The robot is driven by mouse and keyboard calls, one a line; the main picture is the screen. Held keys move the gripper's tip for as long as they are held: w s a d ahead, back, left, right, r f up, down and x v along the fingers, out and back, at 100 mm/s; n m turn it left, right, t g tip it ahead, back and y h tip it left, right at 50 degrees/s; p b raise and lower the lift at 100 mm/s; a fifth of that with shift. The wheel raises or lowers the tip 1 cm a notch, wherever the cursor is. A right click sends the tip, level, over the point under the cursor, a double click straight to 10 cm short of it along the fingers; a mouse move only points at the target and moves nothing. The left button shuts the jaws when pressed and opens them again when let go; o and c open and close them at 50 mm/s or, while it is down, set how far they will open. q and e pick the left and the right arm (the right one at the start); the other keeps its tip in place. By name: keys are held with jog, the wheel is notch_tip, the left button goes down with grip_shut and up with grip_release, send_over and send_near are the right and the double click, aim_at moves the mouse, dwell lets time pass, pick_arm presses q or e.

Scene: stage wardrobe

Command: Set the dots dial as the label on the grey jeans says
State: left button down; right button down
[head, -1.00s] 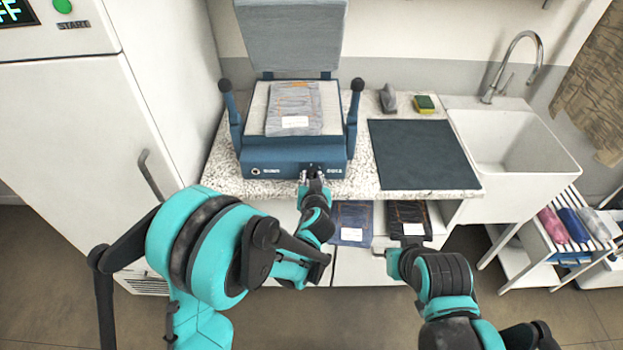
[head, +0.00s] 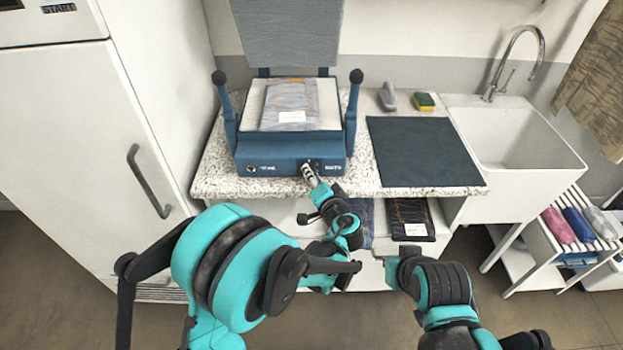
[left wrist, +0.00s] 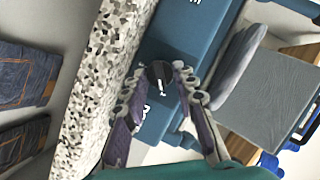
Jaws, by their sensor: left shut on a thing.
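The grey jeans (head: 283,97) lie on the pale bed of the blue press (head: 290,146). A white label (head: 291,117) lies on them, its writing too small to read. The dots dial (left wrist: 160,74) is a small black knob with a white mark on the press front; it sits between my left fingertips. My left gripper (head: 308,172) is shut on it and covers it in the head view; it also shows in the left wrist view (left wrist: 165,78). The end of my right arm (head: 396,268) is low in front of the counter; its fingers cannot be made out.
Another dial (head: 250,169) is on the left of the press front. The press lid (head: 288,32) stands raised. A dark mat (head: 422,150), grey iron-like object (head: 387,96) and sponge (head: 424,101) are on the counter, left of the sink (head: 515,140). Dark jeans (head: 410,215) lie below.

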pick_arm(q)
jog(key=shift+m+y+b, duration=0.3)
jog(key=shift+m, duration=0.2)
jog(key=c, duration=1.2)
grip_release()
jog(key=v, duration=0.7)
jog(key=shift+s+d+f, duration=0.1)
jog(key=shift+s, duration=0.15)
